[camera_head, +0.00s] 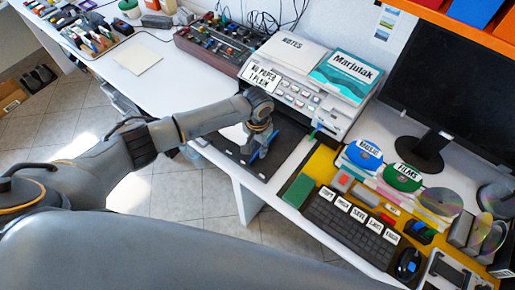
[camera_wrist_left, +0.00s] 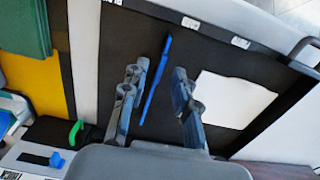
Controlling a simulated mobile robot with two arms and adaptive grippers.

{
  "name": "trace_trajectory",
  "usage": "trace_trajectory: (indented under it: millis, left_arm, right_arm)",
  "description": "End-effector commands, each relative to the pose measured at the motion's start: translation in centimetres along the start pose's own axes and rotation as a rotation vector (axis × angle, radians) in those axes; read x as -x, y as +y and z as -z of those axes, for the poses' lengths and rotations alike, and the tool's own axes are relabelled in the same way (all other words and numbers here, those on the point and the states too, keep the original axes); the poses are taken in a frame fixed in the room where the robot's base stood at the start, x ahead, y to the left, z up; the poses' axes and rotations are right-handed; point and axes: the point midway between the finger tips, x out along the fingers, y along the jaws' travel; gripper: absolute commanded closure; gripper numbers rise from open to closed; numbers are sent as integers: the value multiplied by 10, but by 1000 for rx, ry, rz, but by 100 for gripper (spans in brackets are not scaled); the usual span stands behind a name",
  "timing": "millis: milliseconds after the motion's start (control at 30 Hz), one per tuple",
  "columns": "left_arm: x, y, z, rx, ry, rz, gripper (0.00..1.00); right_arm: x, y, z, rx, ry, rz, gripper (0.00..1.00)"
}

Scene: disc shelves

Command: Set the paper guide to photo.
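The paper guide (camera_wrist_left: 156,80) is a thin blue bar standing on the black paper tray (camera_wrist_left: 145,22). In the head view the tray (camera_head: 284,150) extends from the front of the white printer (camera_head: 292,85). My left gripper (camera_wrist_left: 157,88) is over the tray with its fingers apart, one on each side of the blue bar, with gaps showing. In the head view the left gripper (camera_head: 262,140) partly hides the guide. Small white labels (camera_wrist_left: 190,22) lie along the tray's edge, too small to read. My right gripper is not in view.
White paper (camera_wrist_left: 235,100) lies on the tray beside the right finger. A green block (camera_head: 298,190), keyboard (camera_head: 350,225), discs (camera_head: 403,177) and monitor (camera_head: 445,85) are to the right. A mixer-like box (camera_head: 213,45) stands behind.

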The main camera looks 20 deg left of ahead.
Motion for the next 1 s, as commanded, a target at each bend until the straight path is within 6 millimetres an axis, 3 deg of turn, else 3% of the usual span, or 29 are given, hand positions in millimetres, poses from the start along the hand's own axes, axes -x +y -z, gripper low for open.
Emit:
trace_trajectory:
  millis: [200,467,600,633,1000]
  left_arm:
    - [-15,0,0,-2,0,1,71]
    - [-16,0,0,-1,1,1,71]
    - [-16,0,0,-1,0,0,97]
    - [-16,0,0,-1,0,1,100]
    - [-15,-8,0,3,0,2,100]
  right_arm:
    - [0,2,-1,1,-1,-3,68]
    - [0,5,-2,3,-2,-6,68]
    - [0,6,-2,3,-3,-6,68]
    - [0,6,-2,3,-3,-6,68]
    - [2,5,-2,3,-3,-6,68]
